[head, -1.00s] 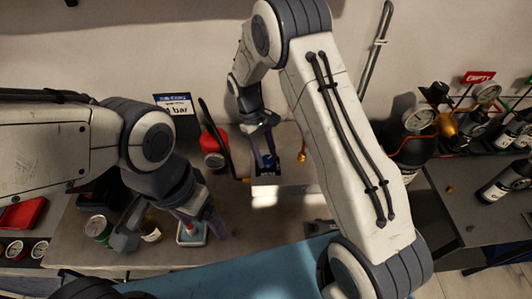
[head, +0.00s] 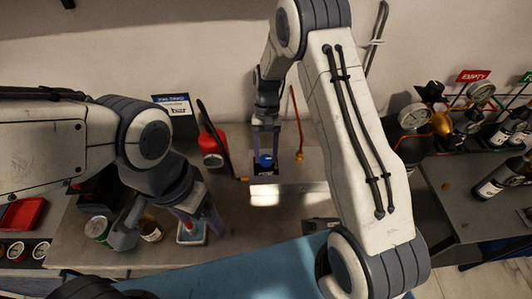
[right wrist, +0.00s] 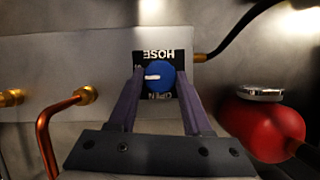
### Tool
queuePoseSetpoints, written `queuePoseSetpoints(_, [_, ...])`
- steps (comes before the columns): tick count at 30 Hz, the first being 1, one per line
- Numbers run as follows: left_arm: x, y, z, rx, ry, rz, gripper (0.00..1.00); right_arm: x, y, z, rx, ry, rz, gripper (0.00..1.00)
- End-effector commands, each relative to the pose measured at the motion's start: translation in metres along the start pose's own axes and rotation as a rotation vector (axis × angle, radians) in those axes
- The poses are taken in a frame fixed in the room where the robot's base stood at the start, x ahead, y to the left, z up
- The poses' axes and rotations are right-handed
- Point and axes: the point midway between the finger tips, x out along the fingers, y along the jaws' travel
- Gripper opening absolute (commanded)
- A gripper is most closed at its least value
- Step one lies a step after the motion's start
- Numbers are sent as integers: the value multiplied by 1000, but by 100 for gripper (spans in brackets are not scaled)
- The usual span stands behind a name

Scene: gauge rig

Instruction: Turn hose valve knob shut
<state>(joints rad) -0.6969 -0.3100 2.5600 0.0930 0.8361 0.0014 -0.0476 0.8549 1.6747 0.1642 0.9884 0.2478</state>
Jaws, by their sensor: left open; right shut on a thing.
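The blue hose valve knob (right wrist: 160,76) has a white pointer line and sits on a black label reading HOSE and OPEN, upside down in the right wrist view. The pointer points left in that view. My right gripper (right wrist: 159,80) is shut on the knob, one finger on each side. In the head view the knob (head: 265,161) shows at the tips of my right gripper (head: 265,150), on top of a metal box (head: 290,188). My left gripper (head: 165,235) is open over the left part of the bench, near a small tray (head: 191,232).
A red round vessel (head: 211,143) stands left of the box; it also shows in the right wrist view (right wrist: 262,130). A copper pipe (head: 297,125) rises behind the box. A green can (head: 98,228) and amber bottle (head: 150,231) stand by my left gripper. Gauges and bottles fill the right.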

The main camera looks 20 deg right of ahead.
Motion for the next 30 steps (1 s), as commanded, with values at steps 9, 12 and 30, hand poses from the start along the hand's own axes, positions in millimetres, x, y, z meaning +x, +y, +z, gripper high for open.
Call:
queuePoseSetpoints(9, [-1, 0, 0, 0, 0, 0, 80, -1, 0, 0, 51, 3, -22, 0])
queuePoseSetpoints(12, [-1, 0, 0, 0, 0, 0, 80, -1, 0, 0, 54, 3, -23, 0])
queuePoseSetpoints(30, [-1, 0, 0, 0, 0, 0, 80, 0, 0, 0, 52, 1, -22, 80])
